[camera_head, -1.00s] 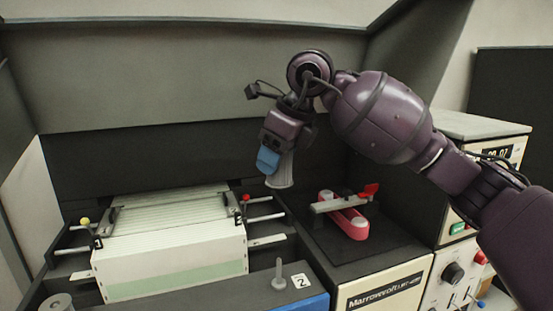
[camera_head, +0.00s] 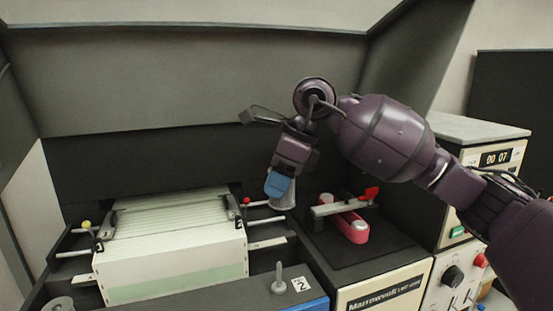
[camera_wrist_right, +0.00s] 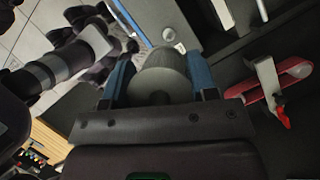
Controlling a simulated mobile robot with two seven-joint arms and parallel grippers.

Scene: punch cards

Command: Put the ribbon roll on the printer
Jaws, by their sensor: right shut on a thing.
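The ribbon roll is a pale grey cylinder (camera_head: 285,202) held by my right gripper (camera_head: 279,186), whose blue fingers are shut on it. In the right wrist view the roll's round flange (camera_wrist_right: 158,86) sits between the two blue fingers. The printer (camera_head: 243,294) is the dark machine with a stack of fan-fold paper (camera_head: 175,262). A bare grey upright peg (camera_head: 279,278) stands on its front right, beside a label "2". The held roll appears above and behind this peg, apart from it. My left gripper is not in view.
A grey roll (camera_head: 60,304) sits at the lower left edge. To the right are a red-and-grey lever device (camera_head: 348,222) on a dark pad and a control box (camera_head: 468,270) with knobs. Rods with red and yellow knobs flank the paper. A dark panel rises behind.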

